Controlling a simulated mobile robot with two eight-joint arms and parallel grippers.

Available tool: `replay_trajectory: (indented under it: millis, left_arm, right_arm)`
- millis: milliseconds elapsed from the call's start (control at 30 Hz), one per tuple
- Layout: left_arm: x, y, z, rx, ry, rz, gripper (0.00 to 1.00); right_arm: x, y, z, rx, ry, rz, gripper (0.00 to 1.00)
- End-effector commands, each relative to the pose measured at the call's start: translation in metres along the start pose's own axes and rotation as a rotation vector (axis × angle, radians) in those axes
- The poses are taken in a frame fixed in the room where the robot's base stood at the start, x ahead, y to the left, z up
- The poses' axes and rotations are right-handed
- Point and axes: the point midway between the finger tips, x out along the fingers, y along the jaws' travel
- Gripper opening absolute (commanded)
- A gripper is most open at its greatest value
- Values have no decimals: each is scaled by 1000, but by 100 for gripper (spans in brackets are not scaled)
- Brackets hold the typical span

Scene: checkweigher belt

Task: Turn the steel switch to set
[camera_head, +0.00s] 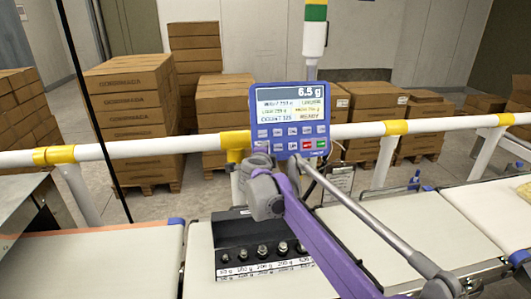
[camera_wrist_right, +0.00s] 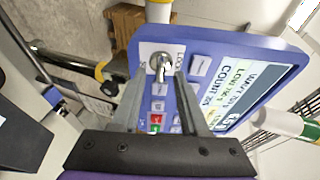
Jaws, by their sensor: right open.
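The steel switch (camera_wrist_right: 160,66) sits on a pale plate at one end of the blue control panel (camera_wrist_right: 236,62) in the right wrist view. Its small lever points roughly down in that picture. Lettering beside it is partly hidden by a finger. My right gripper (camera_wrist_right: 159,82) is open, with one finger on each side of the switch; I cannot tell whether either touches it. In the head view the panel (camera_head: 290,104) reads 6.5 g, and my right arm reaches its lower left side, where the switch is hidden. My left gripper is not in view.
A black block of weights (camera_head: 258,244) stands on the belt (camera_head: 205,260) below the panel. White rails with yellow joints (camera_head: 397,128) run behind it. Stacked cartons (camera_head: 133,90) stand beyond the rails. A signal tower (camera_head: 314,35) rises behind the panel.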

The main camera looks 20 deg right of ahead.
Motion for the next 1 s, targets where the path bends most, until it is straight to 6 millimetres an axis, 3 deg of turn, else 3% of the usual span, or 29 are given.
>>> replay_trajectory:
  millis: [500, 700, 1000]
  left_arm:
    - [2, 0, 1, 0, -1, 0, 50]
    - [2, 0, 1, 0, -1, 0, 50]
    - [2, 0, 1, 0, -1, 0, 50]
  right_arm:
    - [-90, 0, 1, 0, -3, 0, 44]
    - [-104, 0, 1, 1, -2, 0, 44]
    - [-105, 0, 0, 1, -1, 0, 44]
